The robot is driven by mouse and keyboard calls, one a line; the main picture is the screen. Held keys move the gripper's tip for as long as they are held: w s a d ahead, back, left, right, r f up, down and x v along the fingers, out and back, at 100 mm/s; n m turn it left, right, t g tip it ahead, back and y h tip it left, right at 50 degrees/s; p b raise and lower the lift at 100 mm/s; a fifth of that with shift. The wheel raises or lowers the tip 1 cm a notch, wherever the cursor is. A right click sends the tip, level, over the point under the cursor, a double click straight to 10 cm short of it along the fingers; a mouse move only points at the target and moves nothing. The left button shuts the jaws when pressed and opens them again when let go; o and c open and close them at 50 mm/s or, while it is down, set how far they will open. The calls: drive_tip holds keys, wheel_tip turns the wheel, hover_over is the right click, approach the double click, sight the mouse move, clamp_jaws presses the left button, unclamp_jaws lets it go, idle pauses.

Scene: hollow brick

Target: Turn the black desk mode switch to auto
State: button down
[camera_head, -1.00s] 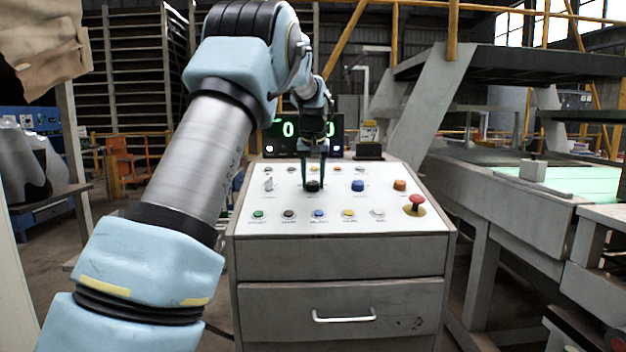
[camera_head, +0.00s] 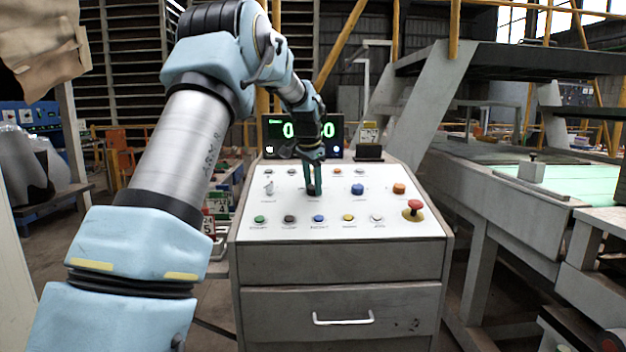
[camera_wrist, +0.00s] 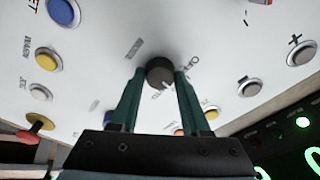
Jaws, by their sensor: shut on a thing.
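The black desk mode switch (camera_wrist: 160,71) is a round dark knob on the white sloping panel (camera_head: 290,205). My gripper (camera_head: 314,188) points down at it, in the upper middle of the panel. In the wrist view its two green fingers stand on either side of the knob, shut on it. A small pale mark shows on the knob's near edge. Lettering is printed around the knob, but I cannot read it surely. In the head view the fingers hide most of the knob.
A blue button (camera_head: 357,189) and an orange button (camera_head: 398,188) lie right of the switch. A red mushroom button (camera_head: 414,206) stands at the right edge. A small lever switch (camera_head: 269,187) is at the left. Several coloured buttons line the front; a green-digit display (camera_head: 290,131) stands behind.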

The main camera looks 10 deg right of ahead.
drive_tip(key=m+p, duration=0.2)
drive_tip(key=m, duration=0.2)
drive_tip(key=shift+r+m+g, duration=0.15)
drive_tip(key=shift+m+g, duration=0.15)
drive_tip(key=m+p, duration=0.2)
drive_tip(key=m, duration=0.2)
drive_tip(key=shift+m, duration=0.3)
drive_tip(key=shift+c, duration=2)
unclamp_jaws()
drive_tip(key=b+v, duration=0.2)
drive_tip(key=v, duration=0.8)
drive_tip(key=shift+r+b, duration=0.3)
drive_tip(key=shift+a, duration=0.1)
